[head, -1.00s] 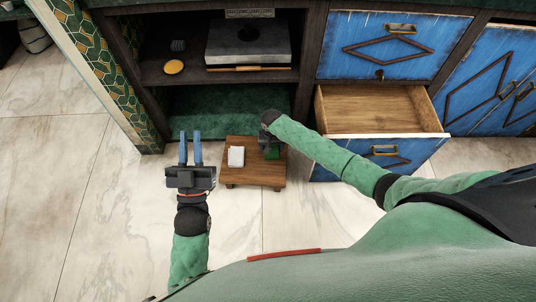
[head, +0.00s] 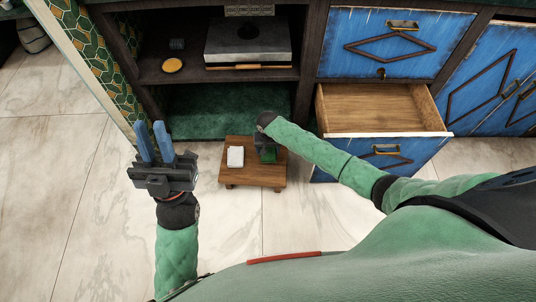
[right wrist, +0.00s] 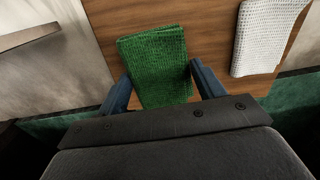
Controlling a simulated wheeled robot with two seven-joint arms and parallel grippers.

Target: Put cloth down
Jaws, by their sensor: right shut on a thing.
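A folded green cloth (right wrist: 158,62) lies between the two blue fingers of my right gripper (right wrist: 165,85) in the right wrist view, over the small wooden table. In the head view the green cloth (head: 268,156) shows only in part under my right gripper (head: 267,152). My right gripper is shut on it. Whether the cloth touches the tabletop is hard to tell. A folded white cloth (head: 235,156) lies on the small wooden table (head: 255,175), left of the green one; it also shows in the right wrist view (right wrist: 266,35). My left gripper (head: 155,142) is open and empty, left of the table.
An open, empty wooden drawer (head: 375,107) juts out behind and right of the table. A gas hotplate (head: 247,43) and a yellow round thing (head: 172,66) stand on the cabinet shelf. The tiled floor around the table is clear.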

